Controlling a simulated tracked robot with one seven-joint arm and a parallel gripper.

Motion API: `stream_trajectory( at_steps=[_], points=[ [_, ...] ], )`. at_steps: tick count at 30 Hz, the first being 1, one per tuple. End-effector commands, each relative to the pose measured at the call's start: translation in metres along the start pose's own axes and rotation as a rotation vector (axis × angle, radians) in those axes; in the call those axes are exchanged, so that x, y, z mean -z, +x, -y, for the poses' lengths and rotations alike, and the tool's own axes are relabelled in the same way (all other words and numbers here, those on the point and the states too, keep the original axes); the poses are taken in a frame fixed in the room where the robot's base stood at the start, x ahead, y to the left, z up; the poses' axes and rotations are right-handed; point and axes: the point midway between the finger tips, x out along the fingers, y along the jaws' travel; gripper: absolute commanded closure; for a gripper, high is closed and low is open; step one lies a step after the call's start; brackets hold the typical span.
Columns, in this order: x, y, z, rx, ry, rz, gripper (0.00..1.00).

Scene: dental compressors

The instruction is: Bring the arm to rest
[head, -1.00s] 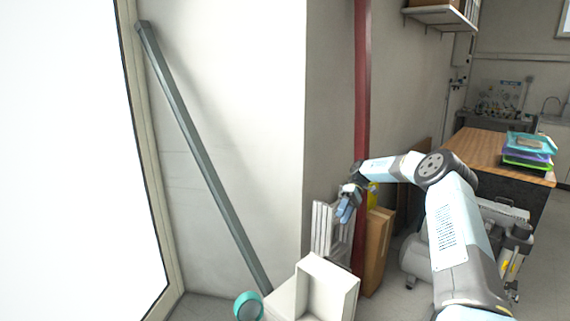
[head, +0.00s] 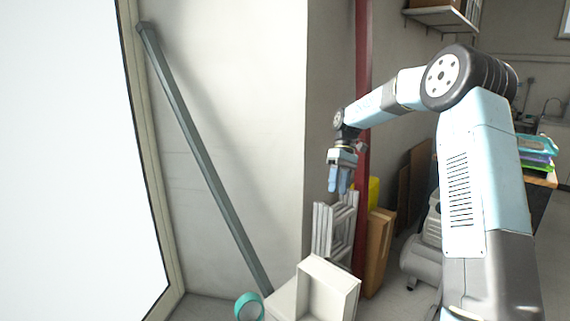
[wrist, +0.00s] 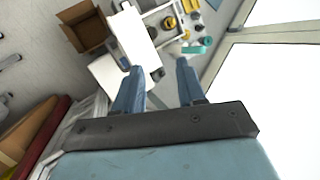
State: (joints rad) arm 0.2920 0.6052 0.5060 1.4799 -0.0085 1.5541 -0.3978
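My gripper (head: 340,178) hangs pointing down at the end of my raised, bent arm, in front of the red post and the wall corner in the head view. In the wrist view its two blue fingers (wrist: 158,88) are spread apart with nothing between them. It is open and empty, well above the floor. Below it in the wrist view are a white box and several small items, none of them touched.
A white open box (head: 330,290) stands at the bottom, beside a teal ring (head: 248,306). A grey beam (head: 200,150) leans on the wall. A red post (head: 363,70), folded white ladder (head: 335,232) and cardboard (head: 378,250) stand near my arm. An open brown box (wrist: 84,27) lies below.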

Motion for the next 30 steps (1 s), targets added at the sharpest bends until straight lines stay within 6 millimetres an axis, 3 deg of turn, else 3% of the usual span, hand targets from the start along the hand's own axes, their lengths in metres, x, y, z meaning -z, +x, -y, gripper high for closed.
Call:
stream_trajectory(
  at_steps=[15, 30],
  points=[
    [-0.077, -0.025, 0.065, -0.214, 0.131, -0.114, 0.60],
    [-0.163, -0.030, 0.114, -0.368, 0.256, -0.279, 0.60]
  ],
)
